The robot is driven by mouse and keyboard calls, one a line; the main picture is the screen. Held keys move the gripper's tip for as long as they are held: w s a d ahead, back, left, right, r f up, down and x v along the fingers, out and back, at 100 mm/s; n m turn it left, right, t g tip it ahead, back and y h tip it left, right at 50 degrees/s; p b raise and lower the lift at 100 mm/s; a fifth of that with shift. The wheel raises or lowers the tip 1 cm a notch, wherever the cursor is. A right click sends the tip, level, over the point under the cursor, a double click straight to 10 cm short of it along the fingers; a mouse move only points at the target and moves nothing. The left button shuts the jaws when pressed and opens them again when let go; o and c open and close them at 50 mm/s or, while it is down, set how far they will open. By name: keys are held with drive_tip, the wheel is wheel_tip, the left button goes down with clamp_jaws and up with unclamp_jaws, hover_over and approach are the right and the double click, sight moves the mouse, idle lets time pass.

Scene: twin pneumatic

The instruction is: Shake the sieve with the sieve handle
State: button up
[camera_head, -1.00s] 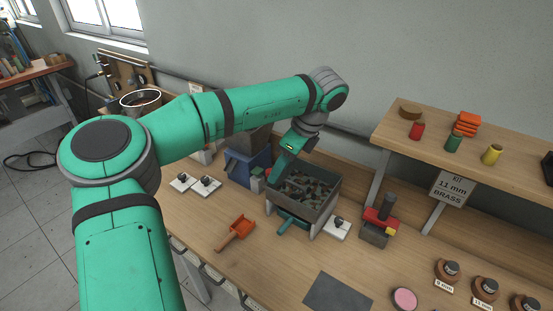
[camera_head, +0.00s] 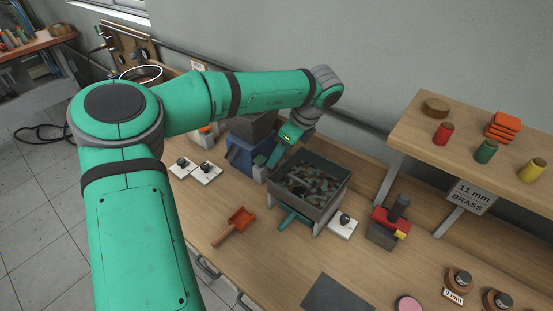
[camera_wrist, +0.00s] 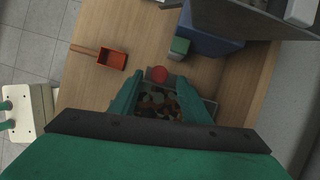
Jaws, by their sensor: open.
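The sieve box (camera_head: 333,203) is a grey open-topped box with mixed dark, green and brown pieces inside, standing on the bench. It also shows between my fingers in the wrist view (camera_wrist: 209,106). A red round knob (camera_wrist: 158,74), apparently the end of the sieve handle, sits at the box's edge in the wrist view. I do not make it out in the head view. My gripper (camera_head: 277,160) is open at the left side of the box. In the wrist view its fingers (camera_wrist: 160,94) point toward the box, with the knob ahead between their lines; contact cannot be told.
A blue machine (camera_head: 240,158) stands close to the left of the box, with a small green block (camera_wrist: 180,48) beside it. An orange scoop (camera_head: 241,217) lies front left. White pads with black knobs and a red-and-grey device (camera_head: 390,220) flank the box. A raised shelf stands right.

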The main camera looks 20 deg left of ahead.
drive_tip(key=shift+x, duration=1.6)
clamp_jaws()
drive_tip(key=s+a, duration=0.2)
drive_tip(key=s, duration=0.4)
unclamp_jaws()
drive_tip(key=shift+w, duration=0.1)
